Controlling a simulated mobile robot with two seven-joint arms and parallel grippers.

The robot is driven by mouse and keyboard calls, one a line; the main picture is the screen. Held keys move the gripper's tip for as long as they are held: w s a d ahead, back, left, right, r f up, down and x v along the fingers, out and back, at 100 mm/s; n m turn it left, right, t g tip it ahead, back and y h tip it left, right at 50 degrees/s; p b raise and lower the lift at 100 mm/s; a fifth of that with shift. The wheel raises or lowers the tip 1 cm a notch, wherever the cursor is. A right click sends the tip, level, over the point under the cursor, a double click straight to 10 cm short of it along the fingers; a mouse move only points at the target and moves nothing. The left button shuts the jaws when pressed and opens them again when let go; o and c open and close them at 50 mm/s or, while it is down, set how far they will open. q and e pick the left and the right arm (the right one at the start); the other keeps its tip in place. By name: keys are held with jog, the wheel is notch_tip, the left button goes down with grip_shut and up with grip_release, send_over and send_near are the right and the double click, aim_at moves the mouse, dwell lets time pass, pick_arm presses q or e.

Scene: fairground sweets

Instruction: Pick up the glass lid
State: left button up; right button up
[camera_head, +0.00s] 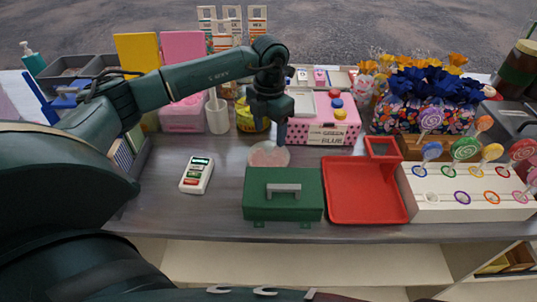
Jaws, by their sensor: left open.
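A round, see-through, pinkish disc that looks like the glass lid (268,154) lies on the grey table, just behind the green box (262,205). My left arm comes in from the left, and its gripper (268,128) points down above and slightly behind the disc. The left gripper is open, with nothing seen between its fingers. A gap seems to show between the fingertips and the disc, but the exact height is hard to tell. My right gripper is not in view.
A yellow jar (244,122) stands just behind the left gripper, and a pink dotted box (338,121) is to its right. A red tray (365,195) and a lollipop stand (440,205) fill the right. A card reader (197,174) lies left, with bare table around it.

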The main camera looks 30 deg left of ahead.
aim_at(268, 145)
pick_arm(q)
jog(key=f, duration=0.2)
jog(key=s+f, duration=0.1)
jog(key=shift+d+f+p, duration=0.15)
jog(key=shift+f+p, duration=0.25)
jog(key=shift+f, duration=0.5)
jog(key=shift+c, duration=0.5)
jog(key=c, duration=1.2)
